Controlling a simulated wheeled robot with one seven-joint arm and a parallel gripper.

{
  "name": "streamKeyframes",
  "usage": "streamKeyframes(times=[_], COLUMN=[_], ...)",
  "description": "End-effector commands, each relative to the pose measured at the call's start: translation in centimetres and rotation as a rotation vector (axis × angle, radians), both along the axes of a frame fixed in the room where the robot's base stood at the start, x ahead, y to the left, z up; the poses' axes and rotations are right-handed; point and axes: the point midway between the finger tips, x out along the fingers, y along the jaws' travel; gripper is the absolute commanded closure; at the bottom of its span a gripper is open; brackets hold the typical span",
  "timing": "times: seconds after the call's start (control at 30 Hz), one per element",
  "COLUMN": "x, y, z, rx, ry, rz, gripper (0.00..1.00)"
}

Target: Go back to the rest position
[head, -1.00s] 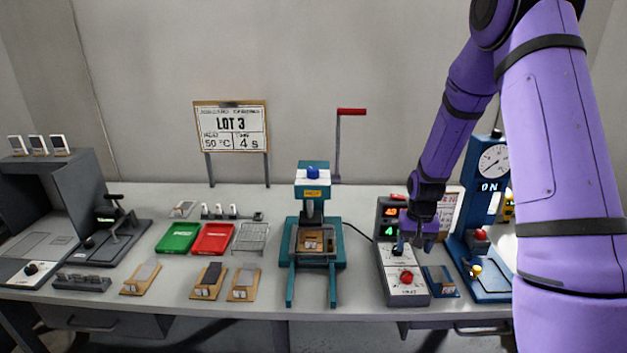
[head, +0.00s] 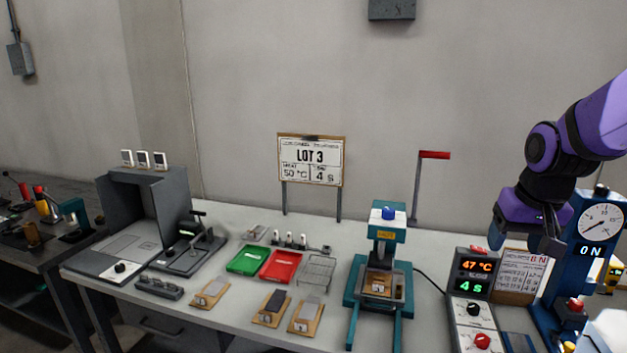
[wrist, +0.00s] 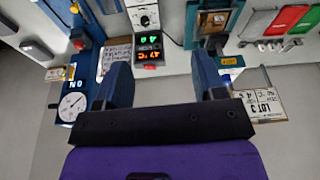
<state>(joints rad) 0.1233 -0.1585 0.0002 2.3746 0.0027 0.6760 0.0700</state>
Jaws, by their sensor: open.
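My gripper (head: 524,244) is at the right of the head view, raised above the bench behind the controller box and left of the blue gauge press. Its fingers are apart with nothing between them. In the wrist view my gripper (wrist: 163,80) also shows two spread blue fingers, with the controller display visible beyond the gap. The purple arm reaches in from the right edge.
The controller (head: 474,305) reads 47 °C and 4 s. The gauge press (head: 585,260) reads 0 N. A teal press (head: 378,270) stands left of the controller. Green (head: 248,259) and red (head: 281,266) trays lie farther left.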

Motion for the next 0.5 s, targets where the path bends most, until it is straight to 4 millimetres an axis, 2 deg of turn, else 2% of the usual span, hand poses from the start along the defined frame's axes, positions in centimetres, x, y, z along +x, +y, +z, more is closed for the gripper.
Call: streamKeyframes(times=[0.03,0.2,0.5], x=[-1.1,-4.8,-11.8], y=[0.5,1.9,3.8], z=[1.2,4.2,7.6], rx=[-0.004,-0.014,-0.029], ry=[-0.022,-0.072,-0.159], rz=[0.015,0.062,0.139], gripper=[0.37,0.37,0.37])
